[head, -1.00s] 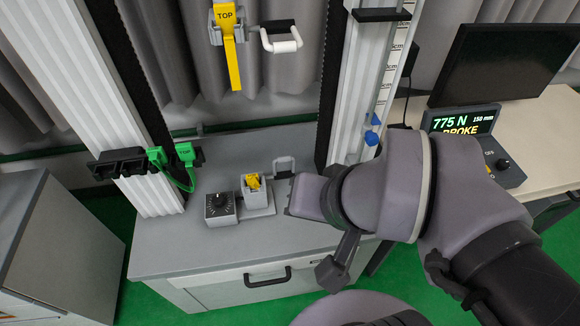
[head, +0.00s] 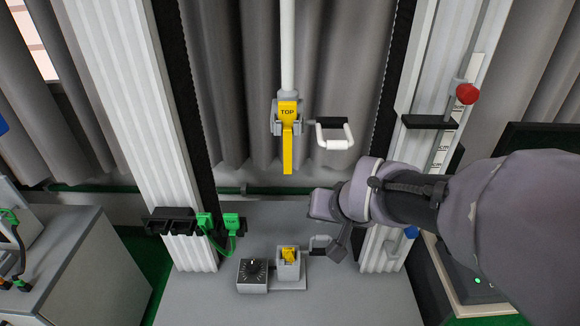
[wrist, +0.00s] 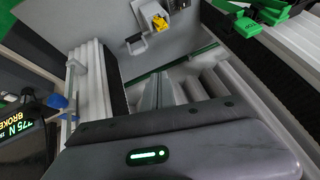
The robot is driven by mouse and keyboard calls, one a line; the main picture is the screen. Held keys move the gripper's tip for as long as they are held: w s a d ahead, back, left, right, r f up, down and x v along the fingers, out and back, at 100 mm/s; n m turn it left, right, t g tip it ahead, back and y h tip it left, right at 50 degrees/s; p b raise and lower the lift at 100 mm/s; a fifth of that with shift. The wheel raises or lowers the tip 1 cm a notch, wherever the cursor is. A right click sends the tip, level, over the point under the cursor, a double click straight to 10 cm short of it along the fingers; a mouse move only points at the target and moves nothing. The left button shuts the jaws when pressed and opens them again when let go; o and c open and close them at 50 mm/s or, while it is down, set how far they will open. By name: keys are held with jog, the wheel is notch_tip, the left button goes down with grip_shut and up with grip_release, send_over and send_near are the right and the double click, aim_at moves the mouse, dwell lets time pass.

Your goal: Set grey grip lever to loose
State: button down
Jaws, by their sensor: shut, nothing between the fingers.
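The grey grip lever (head: 320,241) is a small loop handle on the right side of the lower grip (head: 288,270), low on the machine's grey base. A yellow piece (head: 289,254) sits in that grip. In the wrist view the grey lever (wrist: 137,42) and the yellow piece (wrist: 159,22) show near the top. My gripper (head: 312,205) is above the lever in the head picture and apart from it. Its fingers (wrist: 158,90) are closed and empty in the wrist view. Whether the lever is tight or loose is hard to tell.
The upper grip (head: 278,127) holds a yellow strip (head: 288,150) marked TOP, with a white lever (head: 335,140) beside it. A black dial box (head: 252,275) stands left of the lower grip. Green plugs (head: 231,222) hang by the left column (head: 125,100). A display (wrist: 14,118) reads 775 N, broken.

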jog(key=w+d+f+n+h+p, duration=0.1)
jog(key=w+d+f+h+p, duration=0.1)
jog(key=w+f, duration=0.9)
jog(key=shift+d+p, duration=0.35)
jog(key=shift+d, duration=0.4)
jog(key=f+b, duration=0.2)
jog(key=f, duration=0.1)
jog(key=w+f+b, duration=0.1)
jog(key=f+b, duration=0.2)
jog(key=w+f+b, duration=0.1)
jog(key=f+b, duration=0.2)
jog(key=shift+w+d+f, duration=0.1)
jog(key=shift+w+f, duration=0.05)
jog(key=shift+f, duration=0.15)
jog(key=shift+s+r, duration=0.1)
jog(key=shift+s, duration=0.2)
jog(key=shift+w, duration=0.1)
